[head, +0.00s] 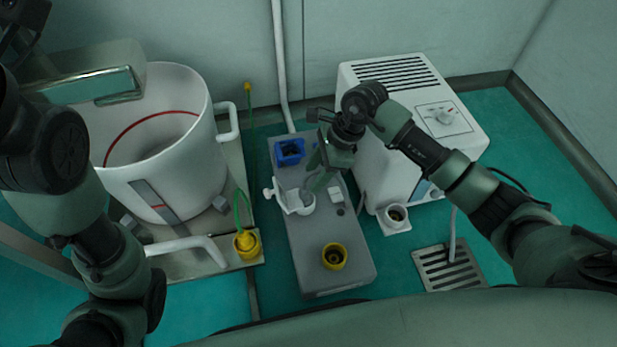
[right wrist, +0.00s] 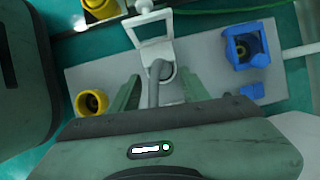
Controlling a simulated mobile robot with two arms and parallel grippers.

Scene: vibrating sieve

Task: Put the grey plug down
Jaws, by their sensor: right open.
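The grey plug (right wrist: 156,82) sits at a white socket holder (right wrist: 163,52) with a hinged lever frame, on the grey bench block. In the head view the holder (head: 297,203) is at the block's middle, and the plug is mostly hidden by my gripper. My right gripper (head: 316,178) is open, its fingers reaching down to the holder. In the right wrist view its two fingers (right wrist: 160,92) stand on either side of the plug, with gaps visible.
The grey block (head: 318,262) carries a blue socket (head: 290,152) and a yellow socket (head: 334,257). A large white pot (head: 180,150) stands left, with a yellow plug (head: 246,243) on a green cord beside it. A white machine (head: 400,100) with a dial stands right. A floor drain (head: 448,268) lies in front.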

